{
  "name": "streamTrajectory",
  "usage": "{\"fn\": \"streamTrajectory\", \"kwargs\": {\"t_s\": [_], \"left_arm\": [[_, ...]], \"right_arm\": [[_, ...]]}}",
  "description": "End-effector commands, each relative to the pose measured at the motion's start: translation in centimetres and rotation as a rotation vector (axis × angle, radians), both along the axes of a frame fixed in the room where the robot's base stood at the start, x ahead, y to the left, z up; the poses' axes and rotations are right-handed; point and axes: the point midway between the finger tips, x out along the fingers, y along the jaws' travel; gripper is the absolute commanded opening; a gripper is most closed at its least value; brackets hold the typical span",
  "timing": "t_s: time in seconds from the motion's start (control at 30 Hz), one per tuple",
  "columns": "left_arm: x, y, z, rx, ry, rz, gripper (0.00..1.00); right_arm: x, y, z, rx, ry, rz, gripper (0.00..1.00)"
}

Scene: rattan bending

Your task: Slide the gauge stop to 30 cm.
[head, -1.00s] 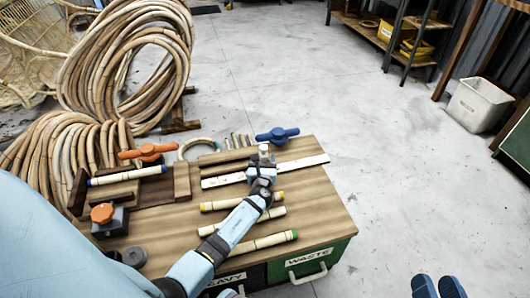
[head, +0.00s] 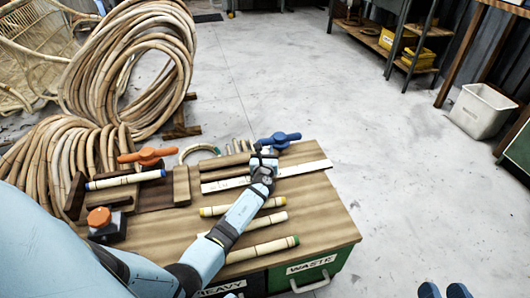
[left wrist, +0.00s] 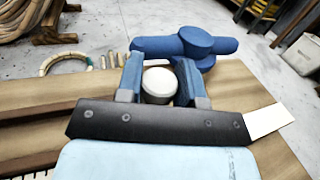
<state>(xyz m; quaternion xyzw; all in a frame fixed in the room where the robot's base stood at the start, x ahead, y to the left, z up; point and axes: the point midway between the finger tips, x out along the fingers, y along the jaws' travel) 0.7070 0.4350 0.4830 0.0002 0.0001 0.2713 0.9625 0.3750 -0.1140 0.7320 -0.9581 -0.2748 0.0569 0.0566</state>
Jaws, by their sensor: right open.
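The white gauge rule (head: 305,168) lies across the far part of the wooden bench top. The gauge stop has a pale round knob (left wrist: 158,84), seen in the left wrist view between the two blue fingers of my left gripper (left wrist: 158,78). The fingers appear closed against both sides of the knob. In the head view my left gripper (head: 264,152) sits over the rule and hides most of the stop. The scale marks are too small to read. My right gripper (head: 443,291) shows only its two blue fingertips, apart and empty, at the bottom edge.
A blue handle (head: 279,139) stands just beyond the stop. An orange handle (head: 148,156) and a blue-ended rattan piece (head: 125,180) are at left. Several rattan pieces lie under my left arm. Large rattan coils (head: 130,70) stand behind.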

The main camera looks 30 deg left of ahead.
Motion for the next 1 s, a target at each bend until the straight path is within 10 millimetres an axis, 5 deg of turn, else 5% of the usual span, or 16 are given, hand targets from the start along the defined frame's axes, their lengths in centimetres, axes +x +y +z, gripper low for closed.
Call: {"fn": "streamTrajectory", "kwargs": {"t_s": [0.37,1.0], "left_arm": [[-1.7,1.4,0.1,0.003,0.003,0.001,0.0],[-13.4,11.4,0.0,0.003,0.003,-0.001,0.0]], "right_arm": [[-0.1,0.1,0.5,0.01,0.016,0.003,0.43],[-0.6,0.2,2.2,0.078,0.006,-0.023,0.43]]}}
